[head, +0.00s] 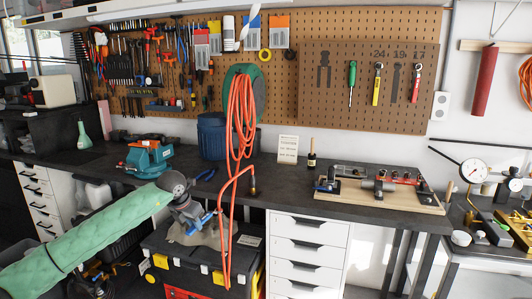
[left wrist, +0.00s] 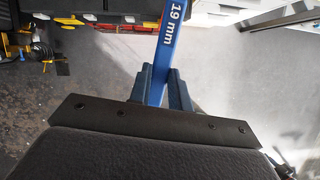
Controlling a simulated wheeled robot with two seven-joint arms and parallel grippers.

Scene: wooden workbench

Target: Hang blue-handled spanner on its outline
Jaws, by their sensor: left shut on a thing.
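The blue-handled spanner (left wrist: 169,45), marked 19 mm, is between the fingers of my left gripper (left wrist: 160,90) in the left wrist view. Its handle points away from the palm and its far end is cut off by the frame. In the head view my left gripper (head: 203,220) is low, in front of the bench edge, with blue showing at its fingers. The grey spanner outline (head: 396,83) under the number 19 is empty on the tool panel (head: 337,100) at right, between a yellow-handled spanner (head: 377,85) and a red-handled one (head: 416,84). My right gripper is not in view.
An orange hose (head: 240,120) hangs down past the bench edge beside my left gripper. A black toolbox (head: 205,262) stands below it. A blue vise (head: 149,158), a sign card (head: 288,149) and a wooden fixture (head: 380,192) stand on the bench (head: 290,188).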

